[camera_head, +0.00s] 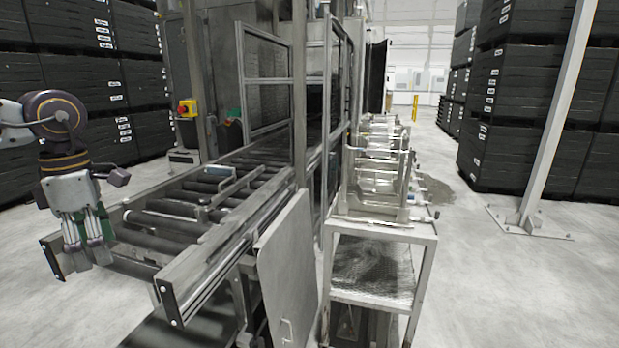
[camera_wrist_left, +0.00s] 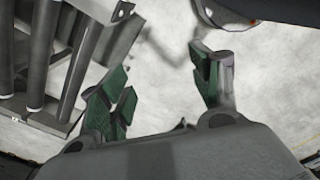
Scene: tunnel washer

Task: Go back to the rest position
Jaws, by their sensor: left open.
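My left gripper (camera_head: 88,246) hangs fingers down at the left of the head view, in front of the left end of the roller conveyor. Its green-padded fingers are apart with nothing between them. The left wrist view shows the same open fingers (camera_wrist_left: 160,92) over bare pale floor. In that view the conveyor's rollers (camera_wrist_left: 75,50) lie to the left of the fingers. My right gripper is not in either view.
The roller conveyor (camera_head: 160,222) leads into the washer frame (camera_head: 298,90). A metal cart (camera_head: 380,296) with racks on top stands to the right of it. Black crates are stacked at left (camera_head: 85,80) and right (camera_head: 535,110). Floor is free around the slanted post (camera_head: 552,120).

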